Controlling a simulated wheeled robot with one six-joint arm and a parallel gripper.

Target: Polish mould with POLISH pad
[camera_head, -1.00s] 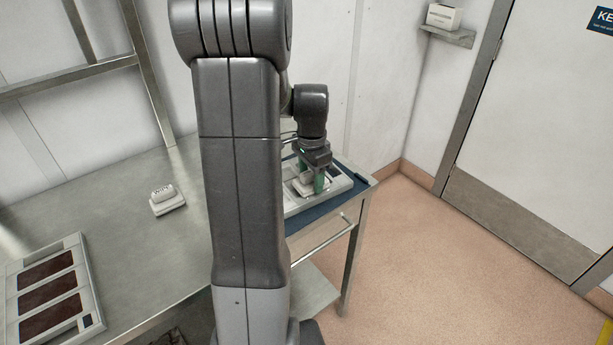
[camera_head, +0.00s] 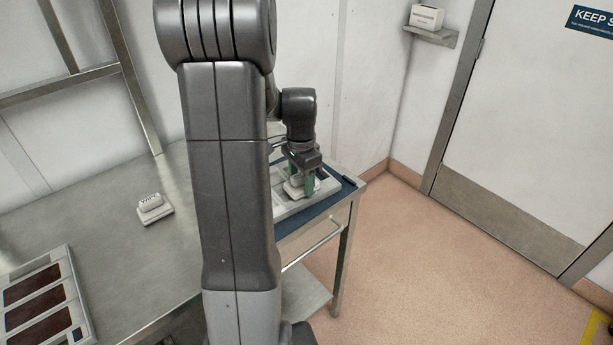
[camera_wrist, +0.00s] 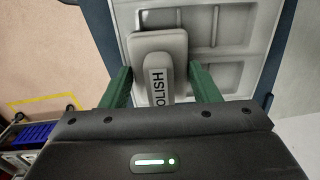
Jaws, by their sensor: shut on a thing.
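The POLISH pad (camera_wrist: 157,50) is a pale block with a raised grip lettered "OLISH" in the part that shows. My gripper (camera_wrist: 160,82) has its green fingers on both sides of this grip and is shut on it. In the head view my gripper (camera_head: 305,180) and the pad (camera_head: 299,188) are over the light grey mould (camera_head: 288,211) at the right end of the table. The mould (camera_wrist: 232,55) has shallow recesses, and the pad lies at its left part in the wrist view. I cannot tell whether the pad touches the mould.
A WIPE pad (camera_head: 154,210) stands on the metal table (camera_head: 110,225). A tray with dark red panels (camera_head: 70,318) lies at the front left. A blue mat (camera_head: 318,216) lies under the mould. A door (camera_head: 530,130) is at the right, with free floor before it.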

